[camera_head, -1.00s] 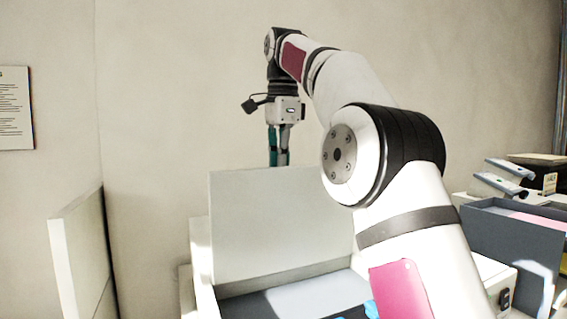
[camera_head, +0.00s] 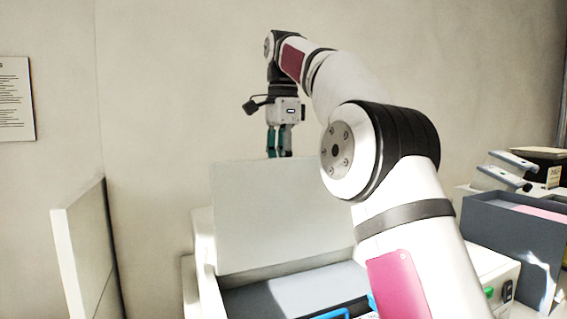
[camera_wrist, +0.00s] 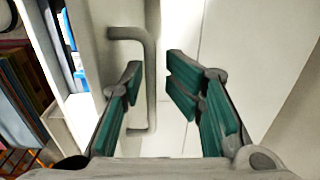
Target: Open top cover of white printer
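The white printer (camera_head: 207,289) stands low in the middle of the head view. Its pale top cover (camera_head: 285,217) stands raised, nearly upright, above a dark interior with a blue-edged part inside. My gripper (camera_head: 279,154) hangs pointing down just behind the cover's top edge, which hides the fingertips. In the wrist view my gripper (camera_wrist: 156,62) is open, its teal-padded fingers apart. A grey bar handle (camera_wrist: 150,75) on a pale surface shows between the fingers, closer to the left one. Whether a finger touches it I cannot tell.
A grey open box (camera_head: 510,240) with pink contents stands at the right, with a grey device (camera_head: 505,172) behind it. A white upright panel (camera_head: 85,250) stands at the left. My arm hides the printer's right part. The wall is behind.

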